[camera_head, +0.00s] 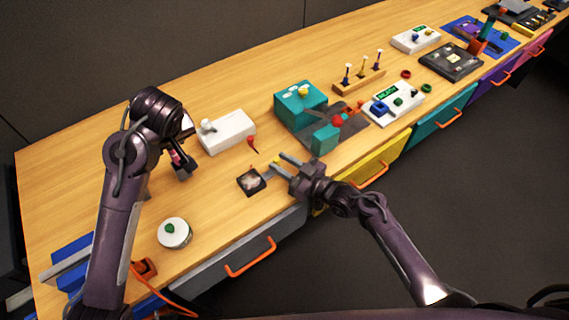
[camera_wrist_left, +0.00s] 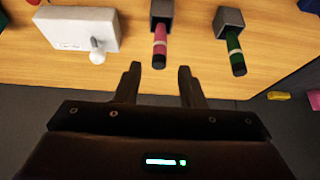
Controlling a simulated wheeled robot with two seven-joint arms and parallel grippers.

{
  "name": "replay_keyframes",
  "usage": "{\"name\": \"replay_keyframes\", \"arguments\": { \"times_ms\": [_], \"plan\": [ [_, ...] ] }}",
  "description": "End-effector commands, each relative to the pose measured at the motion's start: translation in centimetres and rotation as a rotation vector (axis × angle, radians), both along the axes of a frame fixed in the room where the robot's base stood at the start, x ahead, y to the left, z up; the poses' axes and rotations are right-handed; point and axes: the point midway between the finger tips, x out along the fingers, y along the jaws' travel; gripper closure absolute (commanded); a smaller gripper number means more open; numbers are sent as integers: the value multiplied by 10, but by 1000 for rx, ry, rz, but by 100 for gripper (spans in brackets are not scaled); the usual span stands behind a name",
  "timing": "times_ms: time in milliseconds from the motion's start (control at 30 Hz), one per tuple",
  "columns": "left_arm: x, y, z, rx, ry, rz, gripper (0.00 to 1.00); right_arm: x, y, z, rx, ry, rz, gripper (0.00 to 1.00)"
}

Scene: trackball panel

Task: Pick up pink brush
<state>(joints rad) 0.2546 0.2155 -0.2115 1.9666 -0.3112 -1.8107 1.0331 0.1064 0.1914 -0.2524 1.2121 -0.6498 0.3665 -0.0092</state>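The pink brush (camera_wrist_left: 160,45) stands out of a grey block-shaped holder (camera_wrist_left: 162,12) in the left wrist view, with a pale band and a dark end. My left gripper (camera_wrist_left: 160,74) is open, its two dark fingers on either side of the brush's line, with the dark end close to the gap between the fingertips. In the head view a bit of pink (camera_head: 178,157) shows by the left gripper, mostly hidden by my arm. A green brush (camera_wrist_left: 235,50) in a similar holder is to the right. My right gripper (camera_head: 278,167) is apparently open and empty over the table's front edge.
A white box with a knob (camera_head: 228,132) stands just right of the left gripper. A black square pad (camera_head: 251,181) and a round white container with a green knob (camera_head: 174,236) are nearer the front. Teal boxes (camera_head: 300,103) stand farther right.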

Motion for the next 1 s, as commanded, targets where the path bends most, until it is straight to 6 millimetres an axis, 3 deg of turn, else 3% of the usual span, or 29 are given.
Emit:
{"name": "replay_keyframes", "arguments": {
  "times_ms": [33,233,467,533,733,1000],
  "plan": [
    [0,0,0,0,0,0,64,0,0,0,0,0,0,76],
    [0,0,0,0,0,0,64,0,0,0,0,0,0,100],
    [0,0,0,0,0,0,64,0,0,0,0,0,0,100],
    [0,0,0,0,0,0,56,0,0,0,0,0,0,100],
    [1,0,1,-3,4,-9,55,0,0,0,0,0,0,100],
    [10,11,7,-29,66,-183,55,0,0,0,0,0,0,100]
  ]
}}
